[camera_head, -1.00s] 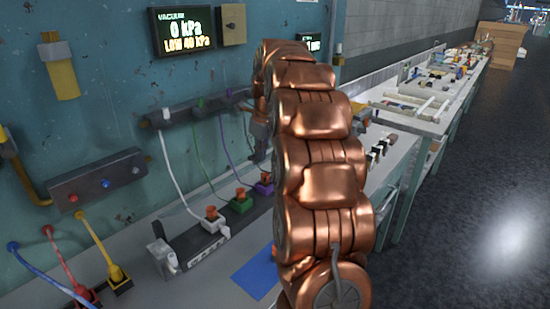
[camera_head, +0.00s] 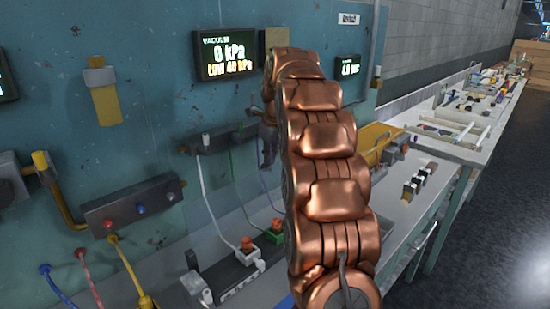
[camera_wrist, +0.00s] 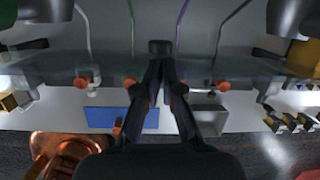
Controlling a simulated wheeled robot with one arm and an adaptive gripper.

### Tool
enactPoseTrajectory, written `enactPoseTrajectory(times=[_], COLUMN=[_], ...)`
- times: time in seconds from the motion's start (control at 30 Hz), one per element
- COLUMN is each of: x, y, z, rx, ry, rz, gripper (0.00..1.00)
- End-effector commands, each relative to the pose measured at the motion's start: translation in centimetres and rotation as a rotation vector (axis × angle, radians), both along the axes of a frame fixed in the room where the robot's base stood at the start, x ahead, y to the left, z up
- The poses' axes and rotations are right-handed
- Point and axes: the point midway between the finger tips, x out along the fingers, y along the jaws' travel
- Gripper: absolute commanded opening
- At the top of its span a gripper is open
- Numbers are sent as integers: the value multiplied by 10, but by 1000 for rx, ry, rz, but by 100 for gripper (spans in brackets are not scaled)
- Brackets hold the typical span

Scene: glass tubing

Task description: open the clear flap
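My gripper (camera_wrist: 161,66) points at the wall side of the bench in the wrist view. Its two dark fingers converge and their tips look together, with nothing visible between them. A small dark block (camera_wrist: 160,46) is just beyond the tips; I cannot tell whether they touch it. A faint see-through grey band (camera_wrist: 55,68) runs across the wrist view behind the fingers and looks like the clear flap. I cannot make the flap out in the head view, where my copper arm hides most of the gripper.
Cables run from a wall strip to plugs with orange tops (camera_head: 247,243). A blue mat (camera_wrist: 104,117) lies on the bench. A vacuum display (camera_head: 225,54) hangs on the teal wall. Several small blocks (camera_head: 419,180) and a yellow tray (camera_head: 372,140) are right of my arm. Open floor lies right.

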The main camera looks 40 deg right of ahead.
Motion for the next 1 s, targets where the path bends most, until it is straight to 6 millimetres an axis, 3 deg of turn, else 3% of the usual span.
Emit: enactPoseTrajectory(times=[0.03, 0.3, 0.83, 1.0], x=[0, 6, 5, 4], y=[2, 2, 3, 4], z=[-16, -22, -28, -16], rx=[18, 19, 23, 20], ry=[34, 41, 57, 50], rz=[1, -3, -1, -1], gripper=[0, 0, 0, 0])
